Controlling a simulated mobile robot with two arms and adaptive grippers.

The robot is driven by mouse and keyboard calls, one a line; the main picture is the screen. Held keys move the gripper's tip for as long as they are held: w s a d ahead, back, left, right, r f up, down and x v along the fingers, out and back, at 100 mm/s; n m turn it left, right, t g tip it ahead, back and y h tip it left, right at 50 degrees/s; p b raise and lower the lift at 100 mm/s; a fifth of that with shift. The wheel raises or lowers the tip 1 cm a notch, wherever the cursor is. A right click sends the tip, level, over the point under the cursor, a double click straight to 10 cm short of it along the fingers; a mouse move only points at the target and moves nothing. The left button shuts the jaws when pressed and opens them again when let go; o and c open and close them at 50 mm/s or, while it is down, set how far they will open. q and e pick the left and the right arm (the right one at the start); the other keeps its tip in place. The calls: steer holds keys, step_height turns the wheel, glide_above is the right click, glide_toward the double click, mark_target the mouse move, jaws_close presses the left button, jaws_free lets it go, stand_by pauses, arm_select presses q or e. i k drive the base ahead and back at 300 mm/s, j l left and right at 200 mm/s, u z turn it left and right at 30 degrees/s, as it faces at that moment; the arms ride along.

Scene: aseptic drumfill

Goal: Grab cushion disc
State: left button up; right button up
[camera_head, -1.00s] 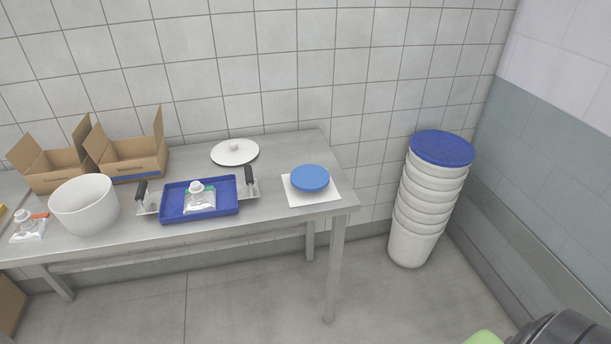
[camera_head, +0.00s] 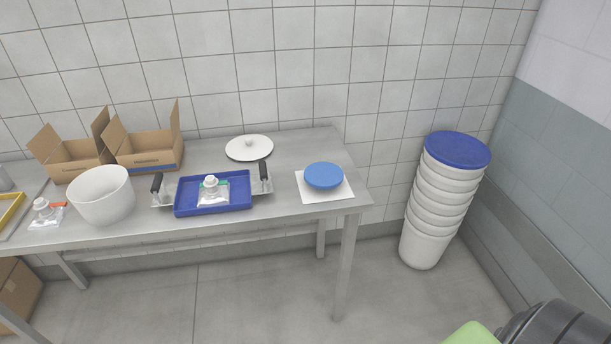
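A round blue disc (camera_head: 323,175), which looks like the cushion disc, lies on a white square sheet (camera_head: 338,193) near the right end of the steel table. Nothing touches it from above. Neither of my grippers shows in the head view, so I cannot see their state. A dark rounded part with a green piece at the bottom right corner may be part of my own body.
The steel table (camera_head: 285,148) holds a blue tray (camera_head: 240,206) with a capped pouch (camera_head: 213,192), a white lid (camera_head: 250,150), a white bucket (camera_head: 101,195) and open cardboard boxes (camera_head: 146,150). Stacked buckets (camera_head: 425,242) with a blue lid (camera_head: 457,150) stand right. Floor in front is clear.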

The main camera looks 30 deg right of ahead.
mark_target(321, 174)
steer(key=i+l+u, duration=0.1)
steer(key=l+u, duration=1.3)
steer(key=k+j, duration=0.05)
